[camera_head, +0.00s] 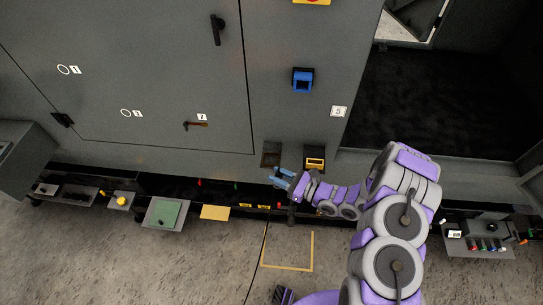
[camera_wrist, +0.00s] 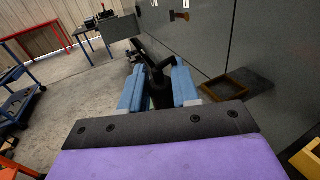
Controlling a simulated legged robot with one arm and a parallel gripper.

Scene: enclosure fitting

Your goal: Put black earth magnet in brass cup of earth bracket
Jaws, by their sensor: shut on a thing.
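My gripper (camera_head: 283,177) is in front of the grey cabinet, low down. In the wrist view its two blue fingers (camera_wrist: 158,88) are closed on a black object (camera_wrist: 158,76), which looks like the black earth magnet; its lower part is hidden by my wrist. A brass-brown, open-topped square holder (camera_wrist: 222,86) is fixed to the cabinet face, right of the fingers and apart from them. It looks like the cup of the earth bracket. In the head view the holder (camera_head: 270,156) is just above and left of my gripper. The magnet is too small to make out there.
A black holder with a yellow front (camera_head: 315,163) is close to the right of my gripper. A blue-fronted box (camera_head: 302,80) is higher on the cabinet. Low shelves, one with a green plate (camera_head: 163,213), line the cabinet base. Floor in front is mostly clear.

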